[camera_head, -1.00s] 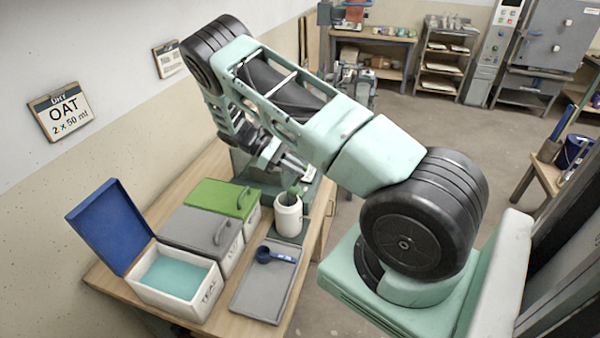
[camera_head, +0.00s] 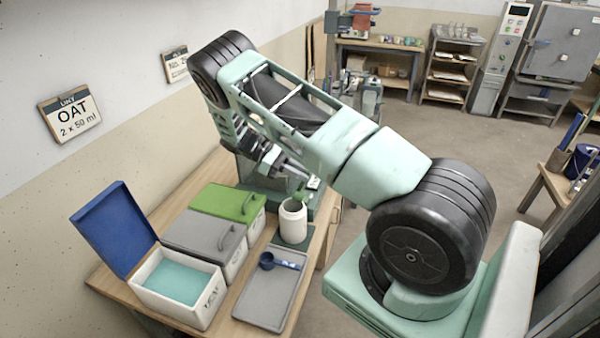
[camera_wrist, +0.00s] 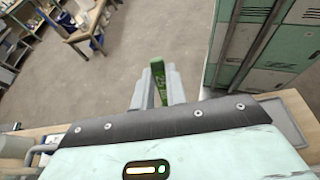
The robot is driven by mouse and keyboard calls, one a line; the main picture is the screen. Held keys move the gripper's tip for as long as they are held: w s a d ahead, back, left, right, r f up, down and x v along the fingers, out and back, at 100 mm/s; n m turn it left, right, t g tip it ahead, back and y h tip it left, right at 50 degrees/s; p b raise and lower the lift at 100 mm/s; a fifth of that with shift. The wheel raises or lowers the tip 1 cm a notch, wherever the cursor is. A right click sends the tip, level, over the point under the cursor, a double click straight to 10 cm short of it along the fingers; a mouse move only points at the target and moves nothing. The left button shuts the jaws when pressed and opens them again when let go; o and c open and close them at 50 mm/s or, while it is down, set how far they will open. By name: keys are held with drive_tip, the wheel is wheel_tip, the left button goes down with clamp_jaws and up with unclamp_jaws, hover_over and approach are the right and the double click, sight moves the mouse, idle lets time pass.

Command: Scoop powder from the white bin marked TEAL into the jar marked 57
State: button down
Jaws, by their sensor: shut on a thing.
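The white bin marked TEAL (camera_head: 205,304) stands at the left front of the bench with its blue lid (camera_head: 112,230) open. Teal powder (camera_head: 178,280) shows inside. A white jar (camera_head: 292,222) stands on a dark green mat; no number can be read on it. My gripper (camera_head: 302,174) is above and behind the jar in the head view. In the wrist view my gripper (camera_wrist: 158,92) is shut on a green handle (camera_wrist: 158,78). A green part (camera_head: 299,196) shows at the jar's mouth; whether it is inside is unclear. A blue scoop (camera_head: 278,262) lies on a grey tray.
A closed grey-lidded bin (camera_head: 205,236) and a closed green-lidded bin (camera_head: 226,202) stand behind the TEAL bin. The grey tray (camera_head: 262,308) lies right of it. A wall sign (camera_head: 70,114) reads OAT, 2 x 50 ml.

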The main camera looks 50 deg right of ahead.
idle(0.3)
drive_tip(key=shift+r+t+y+p, duration=0.3)
drive_tip(key=shift+r+t+p, duration=0.35)
drive_tip(key=shift+p, duration=0.45)
drive_tip(key=t+p, duration=0.1)
drive_tip(key=r+t+y+p, duration=0.1)
drive_tip(key=t, duration=0.1)
drive_tip(key=t+p, duration=0.1)
drive_tip(key=shift+s+r+y, duration=0.1)
drive_tip(key=shift+r+y, duration=0.15)
drive_tip(key=shift+y, duration=0.05)
drive_tip(key=t+y, duration=0.1)
drive_tip(key=t, duration=0.1)
drive_tip(key=r+t, duration=0.1)
drive_tip(key=t, duration=0.1)
drive_tip(key=shift+d+t+y, duration=0.1)
drive_tip(key=shift+t+y, duration=0.25)
drive_tip(key=shift+y, duration=0.05)
drive_tip(key=shift+r+t+y, duration=0.25)
drive_tip(key=shift+r+t, duration=0.05)
drive_tip(key=shift+t, duration=0.4)
drive_tip(key=shift+r+t+y, duration=0.25)
drive_tip(key=shift+r+t, duration=0.05)
drive_tip(key=shift+t, duration=0.4)
